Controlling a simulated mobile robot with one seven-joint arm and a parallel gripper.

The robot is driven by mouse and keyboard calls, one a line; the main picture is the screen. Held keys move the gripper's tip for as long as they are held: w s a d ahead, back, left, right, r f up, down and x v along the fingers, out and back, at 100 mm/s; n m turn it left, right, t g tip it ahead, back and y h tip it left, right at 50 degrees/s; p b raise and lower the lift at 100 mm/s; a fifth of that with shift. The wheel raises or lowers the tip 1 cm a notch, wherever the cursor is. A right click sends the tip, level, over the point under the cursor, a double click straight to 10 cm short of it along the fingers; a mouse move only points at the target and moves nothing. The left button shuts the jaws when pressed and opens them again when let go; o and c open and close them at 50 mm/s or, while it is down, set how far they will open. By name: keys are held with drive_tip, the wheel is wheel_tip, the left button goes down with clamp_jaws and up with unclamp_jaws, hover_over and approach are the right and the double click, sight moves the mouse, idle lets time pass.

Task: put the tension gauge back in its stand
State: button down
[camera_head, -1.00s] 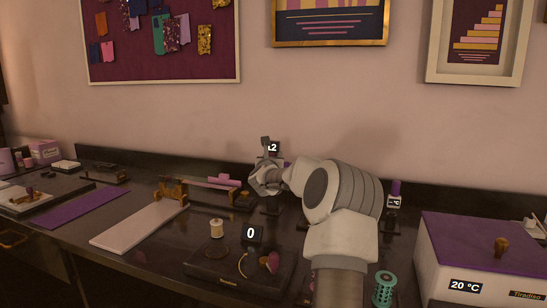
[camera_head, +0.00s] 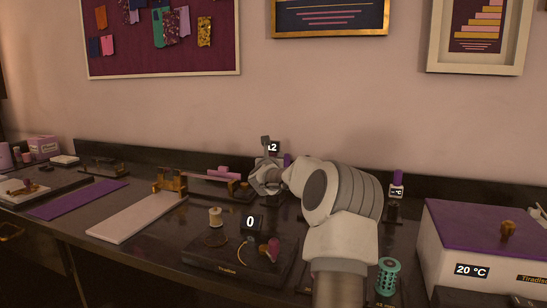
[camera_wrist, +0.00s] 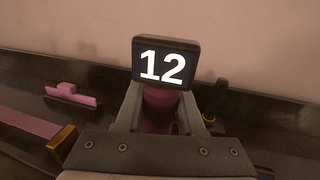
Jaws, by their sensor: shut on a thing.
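The tension gauge has a dark display reading 12 (camera_wrist: 163,63) and a purple-pink body (camera_wrist: 158,108), seen in the wrist view. My gripper (camera_wrist: 160,112) is shut on that body, with one finger on each side and the display above the fingers. In the head view my gripper (camera_head: 266,170) is over the back of the counter, and the gauge's display (camera_head: 273,147) shows partly behind it. The gauge's lower end is hidden. I cannot clearly make out its stand; the counter under my gripper is partly covered by my arm.
A brass-ended fixture (camera_head: 172,180) is to the left. A °C gauge (camera_head: 396,192), a teal cylinder (camera_head: 388,278) and a purple-lidded box (camera_head: 480,228) are to the right.

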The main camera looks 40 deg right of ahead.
drive_tip(key=shift+f+b, duration=0.8)
drive_tip(key=shift+b, duration=0.1)
drive_tip(key=shift+c, duration=2.2)
unclamp_jaws()
drive_tip(key=p+v, duration=0.1)
drive_tip(key=v, duration=1.6)
drive_tip(key=shift+s, duration=0.2)
drive_tip(key=shift+a, duration=0.15)
